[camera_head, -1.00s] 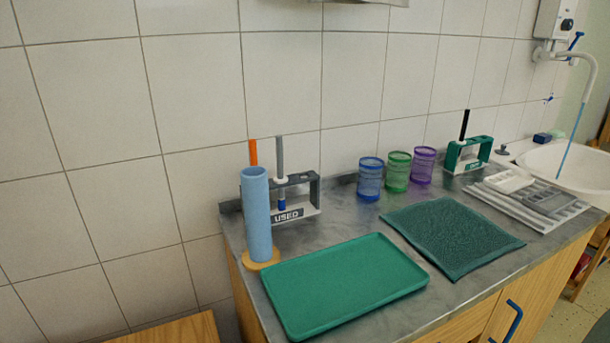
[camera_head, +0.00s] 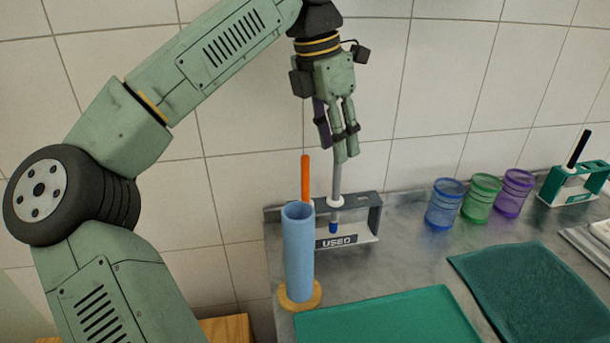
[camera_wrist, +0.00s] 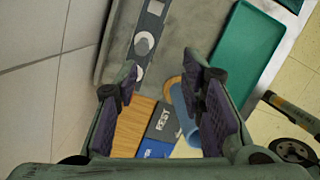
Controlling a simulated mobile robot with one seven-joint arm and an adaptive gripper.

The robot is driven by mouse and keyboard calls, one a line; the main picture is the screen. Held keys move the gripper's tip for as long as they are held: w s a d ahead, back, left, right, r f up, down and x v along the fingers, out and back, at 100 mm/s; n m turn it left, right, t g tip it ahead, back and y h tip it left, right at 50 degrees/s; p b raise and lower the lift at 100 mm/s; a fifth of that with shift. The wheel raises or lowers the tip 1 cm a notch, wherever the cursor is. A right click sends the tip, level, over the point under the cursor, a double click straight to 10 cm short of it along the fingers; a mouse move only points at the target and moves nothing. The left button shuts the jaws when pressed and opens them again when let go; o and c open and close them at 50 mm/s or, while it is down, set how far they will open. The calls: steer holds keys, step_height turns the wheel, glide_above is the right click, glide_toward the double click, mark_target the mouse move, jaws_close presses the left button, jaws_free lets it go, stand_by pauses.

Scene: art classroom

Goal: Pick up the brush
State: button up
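A brush with a grey handle (camera_head: 337,178) stands upright in a grey and white holder marked USED (camera_head: 373,222), its blue lower part showing in the frame. An orange handle (camera_head: 306,177) rises behind a light blue tube (camera_head: 298,255); its lower end is hidden. A black-handled brush (camera_head: 578,147) stands in a green holder at the right. My gripper (camera_head: 345,148) points down just above the grey handle. In the wrist view my gripper (camera_wrist: 161,75) has its fingers wide apart with nothing between them; the holder (camera_wrist: 151,22) and what looks like the grey handle's end (camera_wrist: 144,43) lie ahead.
The light blue tube stands on a round wooden base close in front of the holder. A green tray (camera_head: 390,318) and a dark green mat (camera_head: 525,290) lie on the grey counter. Blue (camera_head: 444,205), green (camera_head: 480,200) and purple (camera_head: 514,195) cups stand right of the holder. A tiled wall is close behind.

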steer(key=n+y, duration=0.1)
steer(key=y, duration=0.1)
glide_above(305, 186)
steer(key=shift+w+d, duration=0.2)
steer(key=shift+w, duration=0.05)
steer(key=f, duration=0.4)
steer(key=shift+a+f+p, duration=0.2)
steer(key=shift+f+p, duration=0.1)
steer(key=shift+f, duration=0.05)
steer(key=shift+w+f+p, duration=0.2)
steer(key=shift+f+p, duration=0.65)
steer(key=shift+f, duration=2.05)
steer(key=shift+c, duration=0.5)
jaws_close()
